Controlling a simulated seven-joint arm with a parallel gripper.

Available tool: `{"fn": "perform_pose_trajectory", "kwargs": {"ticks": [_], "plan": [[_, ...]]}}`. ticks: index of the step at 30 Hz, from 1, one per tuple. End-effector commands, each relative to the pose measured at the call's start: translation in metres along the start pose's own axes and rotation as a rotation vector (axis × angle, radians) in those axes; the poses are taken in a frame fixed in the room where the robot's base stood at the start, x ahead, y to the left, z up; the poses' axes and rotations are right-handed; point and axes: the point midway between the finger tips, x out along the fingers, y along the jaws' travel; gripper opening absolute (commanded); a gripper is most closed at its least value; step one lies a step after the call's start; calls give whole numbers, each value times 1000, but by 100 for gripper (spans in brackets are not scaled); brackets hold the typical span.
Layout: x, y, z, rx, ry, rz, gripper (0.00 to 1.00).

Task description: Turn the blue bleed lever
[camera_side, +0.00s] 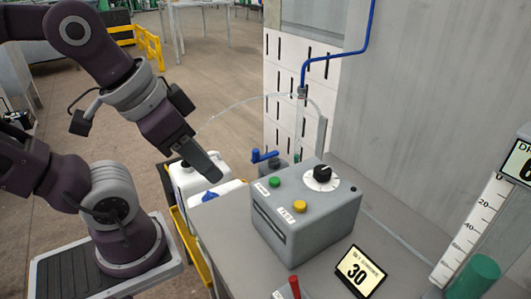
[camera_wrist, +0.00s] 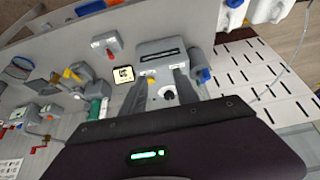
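The blue bleed lever (camera_side: 264,155) sits on a grey cylindrical fitting behind the left corner of the grey control box. It also shows in the wrist view (camera_wrist: 205,75), right of the box. My gripper (camera_side: 211,172) hangs in the air to the left of the lever and is apart from it. In the wrist view my gripper (camera_wrist: 162,72) has its two fingers spread with nothing held between them. The fingers cover parts of the control box in that view.
The grey control box (camera_side: 300,238) carries green and yellow buttons and a black dial (camera_side: 322,172). A display (camera_side: 362,271) reads 30. A red lever (camera_wrist: 112,42) and yellow lever (camera_wrist: 71,74) stand elsewhere. White jugs (camera_side: 192,179) stand left of the bench.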

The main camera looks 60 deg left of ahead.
Motion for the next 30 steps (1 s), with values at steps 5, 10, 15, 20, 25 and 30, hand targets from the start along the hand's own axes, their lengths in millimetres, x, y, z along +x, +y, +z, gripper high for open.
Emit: {"fn": "perform_pose_trajectory", "kwargs": {"ticks": [5, 10, 15, 20, 25, 30], "plan": [[0, 0, 0, 0, 0, 0, 36], [0, 0, 0, 0, 0, 0, 36], [0, -1, -4, -18, -8, -3, 52], [7, -25, -60, -308, -152, -57, 84], [46, -80, -124, -737, -339, -165, 91], [79, -119, -146, -976, -435, -242, 91]]}}
